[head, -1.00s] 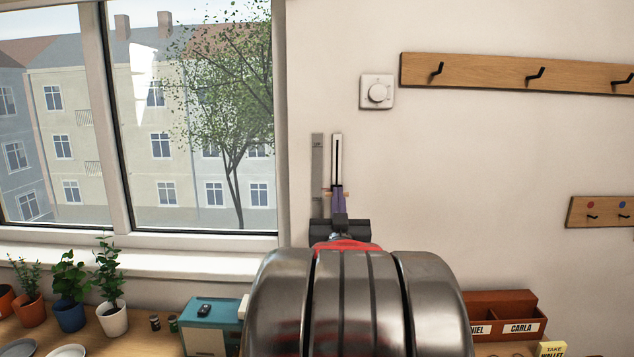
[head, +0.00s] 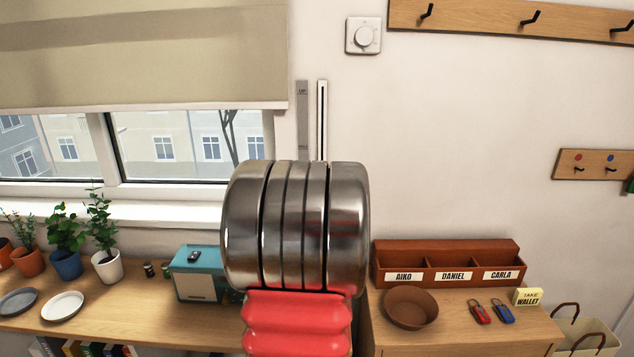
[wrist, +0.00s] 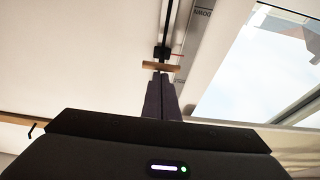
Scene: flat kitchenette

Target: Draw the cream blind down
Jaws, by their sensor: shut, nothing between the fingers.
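The cream blind (head: 150,60) covers the upper part of the window in the head view, its bottom edge level across the panes. Right of it, a grey strip marked UP (head: 302,112) stands beside a pale slotted track (head: 322,115) on the wall; my arm hides their lower ends. In the wrist view, the track holds a small wooden crosspiece (wrist: 160,67), and the strip (wrist: 203,22) reads DOWN. My gripper (wrist: 161,78) is shut and empty, its tips right at the crosspiece; I cannot tell if they touch. My arm hides it in the head view.
Potted plants (head: 66,248), a teal-topped box (head: 198,270) and plates (head: 62,306) stand on the counter below the window. At right are a brown organiser (head: 448,265), a bowl (head: 411,308) and a round dial (head: 363,36).

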